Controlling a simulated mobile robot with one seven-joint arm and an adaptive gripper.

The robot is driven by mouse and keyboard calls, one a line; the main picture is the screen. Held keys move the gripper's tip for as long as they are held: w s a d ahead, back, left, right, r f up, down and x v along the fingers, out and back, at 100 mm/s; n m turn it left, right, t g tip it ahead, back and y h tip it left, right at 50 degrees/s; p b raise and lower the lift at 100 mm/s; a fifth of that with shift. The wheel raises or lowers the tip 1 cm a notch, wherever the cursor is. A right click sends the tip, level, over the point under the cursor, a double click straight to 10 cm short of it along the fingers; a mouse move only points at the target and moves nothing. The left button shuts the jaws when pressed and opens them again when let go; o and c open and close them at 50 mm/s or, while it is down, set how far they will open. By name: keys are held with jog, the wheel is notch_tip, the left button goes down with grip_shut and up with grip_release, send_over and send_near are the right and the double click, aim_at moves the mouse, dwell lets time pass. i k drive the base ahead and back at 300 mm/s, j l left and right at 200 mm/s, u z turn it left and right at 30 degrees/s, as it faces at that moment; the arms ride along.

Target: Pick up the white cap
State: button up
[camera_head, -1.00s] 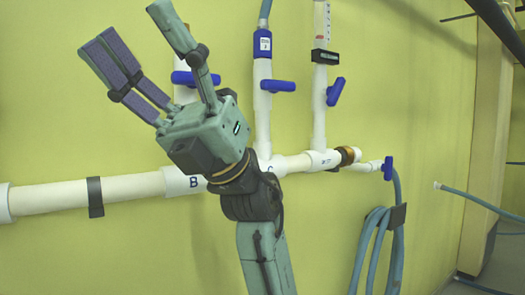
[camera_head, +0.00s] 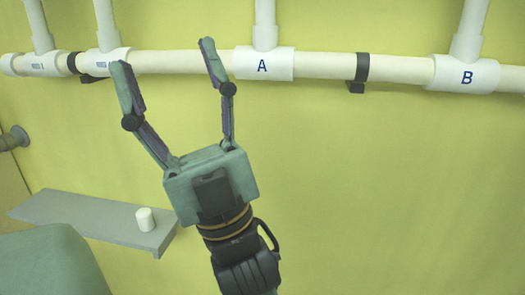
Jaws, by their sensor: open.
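The white cap (camera_head: 145,219) is a small white cylinder standing upright on a grey wall shelf (camera_head: 80,216) at the lower left. It sits near the shelf's right end. My gripper (camera_head: 164,52) is open and empty, with its two fingers spread and pointing up in the picture. In the picture the fingertips are above the cap, in front of the white pipe. The gripper does not touch the cap.
A white pipe (camera_head: 400,66) with labelled tees, such as A (camera_head: 263,63) and B (camera_head: 466,74), runs along the yellow-green wall. Dark clamps (camera_head: 361,72) hold it. A grey pipe fitting (camera_head: 14,138) is at the far left. The wall below the pipe at right is bare.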

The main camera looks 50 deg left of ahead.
aim_at(144, 218)
jog(key=u, duration=2.1)
